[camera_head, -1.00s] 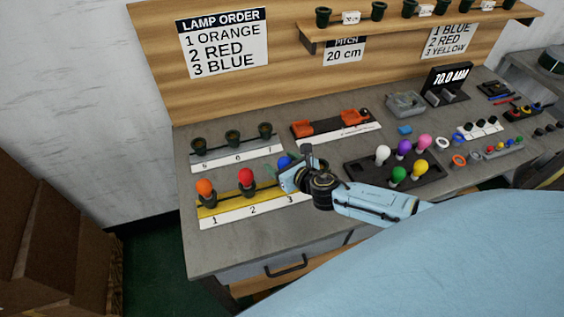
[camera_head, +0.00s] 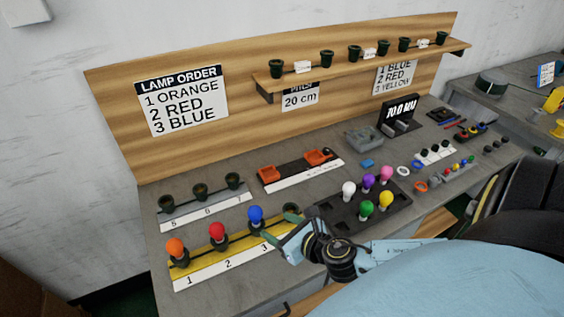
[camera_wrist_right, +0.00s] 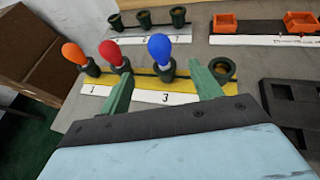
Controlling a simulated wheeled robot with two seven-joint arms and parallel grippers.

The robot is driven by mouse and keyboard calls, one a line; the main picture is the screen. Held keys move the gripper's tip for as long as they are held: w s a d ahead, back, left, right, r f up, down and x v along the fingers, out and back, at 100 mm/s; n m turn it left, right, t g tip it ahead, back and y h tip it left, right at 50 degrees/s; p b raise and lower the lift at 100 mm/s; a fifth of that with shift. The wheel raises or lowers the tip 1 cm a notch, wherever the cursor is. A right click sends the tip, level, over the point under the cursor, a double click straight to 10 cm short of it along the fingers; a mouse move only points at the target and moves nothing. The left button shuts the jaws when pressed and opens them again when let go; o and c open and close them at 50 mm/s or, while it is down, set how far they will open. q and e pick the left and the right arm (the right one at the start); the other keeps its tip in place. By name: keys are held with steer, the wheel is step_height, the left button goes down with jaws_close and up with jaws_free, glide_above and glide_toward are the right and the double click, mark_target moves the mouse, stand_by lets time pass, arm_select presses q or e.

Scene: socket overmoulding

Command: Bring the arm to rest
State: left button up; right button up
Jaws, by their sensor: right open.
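My right gripper (camera_head: 283,228) is open and empty near the right end of the yellow-topped lamp strip (camera_head: 210,268). In the right wrist view its two green fingers (camera_wrist_right: 162,90) stand apart with nothing between the tips. On the strip, an orange lamp (camera_head: 175,247) stands in the socket at 1, a red lamp (camera_head: 217,231) at 2 and a blue lamp (camera_head: 255,215) at 3. A further dark socket (camera_wrist_right: 222,69) at the strip's right end is empty and lies just beyond the right finger. My left gripper is not in view.
A dark tray (camera_head: 335,222) with several coloured lamps lies right of my right gripper. A grey strip (camera_head: 180,219) with empty sockets stands behind the lamp strip. A shelf (camera_head: 330,68) with sockets crosses the back board.

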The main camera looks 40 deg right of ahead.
steer(key=shift+s+r, duration=0.1)
steer(key=shift+s, duration=0.15)
stand_by(0.4)
